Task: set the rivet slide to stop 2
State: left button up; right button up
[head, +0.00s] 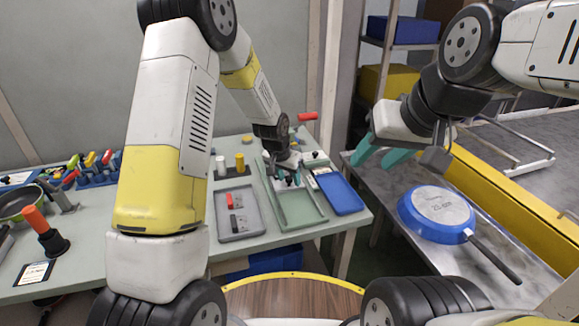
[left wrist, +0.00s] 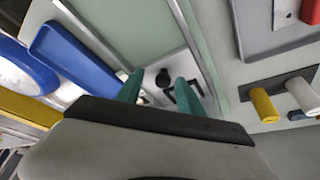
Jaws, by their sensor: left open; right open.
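My left gripper (head: 289,176) is open over the far end of a green panel (head: 300,210) with metal rails along its sides. In the left wrist view the teal fingertips of my left gripper (left wrist: 158,90) stand apart, over a light grey plate. The plate carries a black knob (left wrist: 163,77) and black angular parts beside it. I cannot tell for sure which part is the rivet slide, and no stop numbers are readable. The fingers show nothing between them that they grip.
A grey tray (head: 258,231) with small parts lies left of the green panel, a blue tray (head: 345,203) right. Yellow (head: 240,161) and white (head: 221,166) pegs stand behind. A blue pan (head: 410,213) lies upside down at right. An orange-handled lever (head: 38,220) stands at left.

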pick_arm(q)
jog(key=v, duration=0.7)
jog(key=shift+s+r, duration=0.15)
jog(key=shift+r, duration=0.2)
jog(key=shift+a, duration=0.1)
jog(key=shift+c, duration=0.2)
